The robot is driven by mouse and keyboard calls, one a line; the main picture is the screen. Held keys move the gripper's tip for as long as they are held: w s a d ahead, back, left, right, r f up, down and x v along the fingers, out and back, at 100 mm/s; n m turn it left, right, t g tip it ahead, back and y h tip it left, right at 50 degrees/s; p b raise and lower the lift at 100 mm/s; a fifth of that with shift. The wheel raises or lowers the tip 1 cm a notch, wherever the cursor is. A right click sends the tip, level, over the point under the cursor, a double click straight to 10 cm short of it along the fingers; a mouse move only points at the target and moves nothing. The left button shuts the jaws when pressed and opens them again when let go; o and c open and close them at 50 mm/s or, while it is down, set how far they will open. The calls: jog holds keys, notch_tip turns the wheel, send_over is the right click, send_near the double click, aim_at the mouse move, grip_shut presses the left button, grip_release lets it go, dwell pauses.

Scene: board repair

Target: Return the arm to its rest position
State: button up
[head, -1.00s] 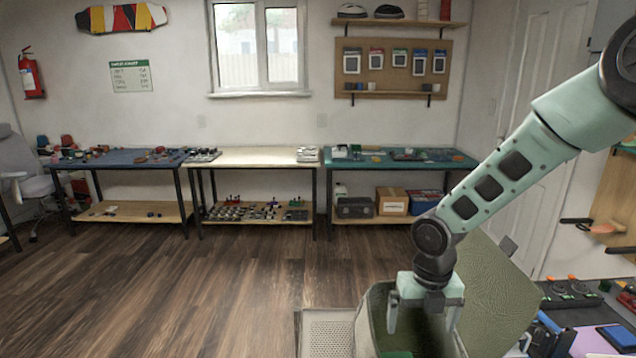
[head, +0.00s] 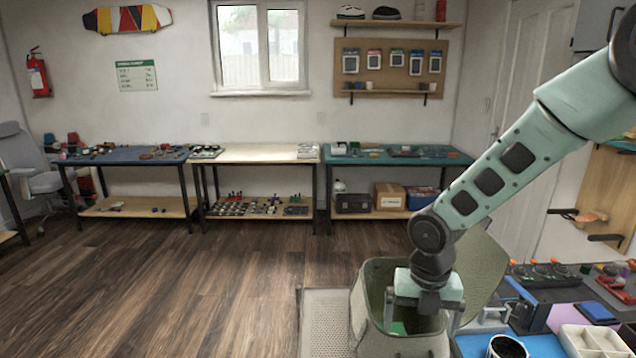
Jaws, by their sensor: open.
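My gripper (head: 422,318) hangs at the end of my pale green arm in the head view, at the lower middle right. Its fingers point down at the mouth of a grey-green open bin (head: 368,330). The fingers are apart, and I see nothing held between them. Something green shows inside the bin, partly hidden behind the gripper. The bin's raised lid (head: 482,272) stands behind my arm.
Three tables stand along the far wall, including a blue-topped one (head: 120,157). The wooden floor (head: 190,270) at left is clear.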

jog(key=s+a+r+m+b, duration=0.1)
jog(key=s+m+b, duration=0.3)
jog(key=s+m, duration=0.8)
jog(key=s+a+r+m+b, duration=0.1)
jog(key=s+a+m+b, duration=0.3)
jog(key=s+m, duration=0.9)
jog(key=shift+m+y+b, duration=0.3)
jog(key=shift+m+b, duration=0.2)
jog(key=shift+m, duration=0.1)
